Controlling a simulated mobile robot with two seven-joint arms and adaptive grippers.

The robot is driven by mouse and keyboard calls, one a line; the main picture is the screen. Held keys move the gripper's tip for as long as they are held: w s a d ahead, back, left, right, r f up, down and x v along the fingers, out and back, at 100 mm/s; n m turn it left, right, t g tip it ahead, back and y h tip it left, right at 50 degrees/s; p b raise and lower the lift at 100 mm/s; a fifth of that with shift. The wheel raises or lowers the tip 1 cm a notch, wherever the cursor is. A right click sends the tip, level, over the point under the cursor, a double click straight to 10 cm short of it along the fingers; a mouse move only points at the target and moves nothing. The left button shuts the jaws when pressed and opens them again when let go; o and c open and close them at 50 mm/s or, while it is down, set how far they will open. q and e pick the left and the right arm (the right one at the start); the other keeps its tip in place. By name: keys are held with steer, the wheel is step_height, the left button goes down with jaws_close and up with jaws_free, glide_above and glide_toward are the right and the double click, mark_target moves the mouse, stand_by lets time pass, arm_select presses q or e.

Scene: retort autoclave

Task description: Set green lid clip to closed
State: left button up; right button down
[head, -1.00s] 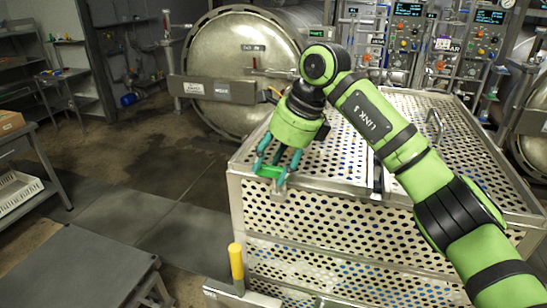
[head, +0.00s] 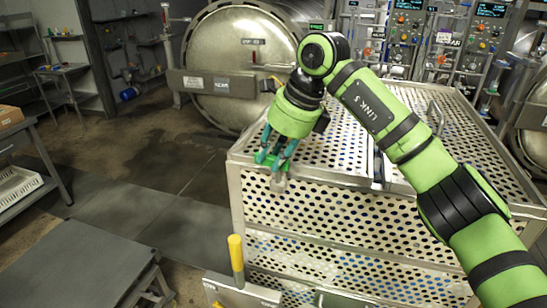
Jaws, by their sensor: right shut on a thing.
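The green lid clip (head: 271,160) is at the upper front-left edge of the perforated metal basket (head: 330,208). My right gripper (head: 273,163) reaches down to it from above, with teal fingers shut on the clip. The fingers hide part of the clip, so its exact angle is hard to tell. A small pale metal piece (head: 279,183) shows just below the fingers, against the basket's front. The perforated lid (head: 345,150) lies over the basket top. My left gripper is not in view.
A round retort door (head: 232,75) stands behind the basket. A yellow-handled lever (head: 236,257) rises in front of it. A grey platform (head: 75,270) is at lower left, a shelf with a white crate (head: 18,186) at far left. The floor between is clear.

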steer(key=m+b, duration=0.2)
steer(key=m+t+h+b, duration=0.1)
steer(key=shift+w+f, duration=0.15)
steer(key=shift+f, duration=0.1)
steer(key=m+b, duration=0.2)
steer(key=m, duration=0.1)
steer(key=shift+w+t+h, duration=0.1)
steer(key=shift+t+h, duration=0.2)
steer(key=shift+t, duration=0.1)
steer(key=m+h+b, duration=0.1)
steer(key=m, duration=0.1)
steer(key=shift+w+m+t, duration=0.1)
steer(key=shift+m+t, duration=0.2)
steer(key=shift+m, duration=0.1)
steer(key=m, duration=0.1)
steer(key=m+h+b, duration=0.1)
steer(key=m, duration=0.1)
steer(key=shift+w+d+r+m+b, duration=0.1)
steer(key=shift+d+r+m+b, duration=0.05)
steer(key=shift+m+b, duration=0.15)
steer(key=m+h, duration=0.1)
steer(key=m, duration=0.3)
steer(key=shift+d+h, duration=0.2)
steer(key=shift+h, duration=0.2)
steer(key=shift+m, duration=0.3)
steer(key=c, duration=1)
jaws_free()
steer(key=shift+c, duration=0.2)
steer(key=shift+w, duration=0.1)
steer(key=shift+r, duration=0.1)
